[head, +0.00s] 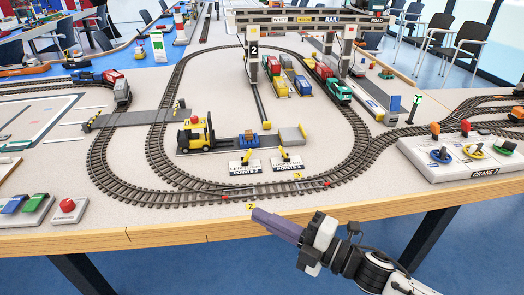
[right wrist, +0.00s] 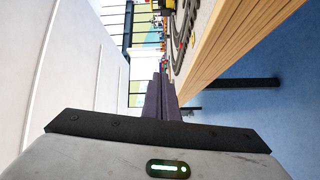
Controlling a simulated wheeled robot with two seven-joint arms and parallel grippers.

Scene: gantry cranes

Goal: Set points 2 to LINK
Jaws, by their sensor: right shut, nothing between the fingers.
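Two yellow-handled point levers with white label plates stand inside the track oval in the head view, the left lever (head: 251,161) and the right lever (head: 286,155). Both plates carry points lettering, too small to tell surely which is points 2. Each handle leans, but I cannot read which setting it shows. My right gripper (head: 257,214) has its dark purple fingers shut and empty at the table's front edge, below and apart from the levers. Its fingers also show together in the right wrist view (right wrist: 160,92). My left gripper is out of view.
The track loop (head: 200,195) curves between the gripper and the levers. A Crane 2 control panel (head: 465,155) is at right; a red button (head: 68,205) is at left. The table's wooden edge (head: 160,232) runs across the front.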

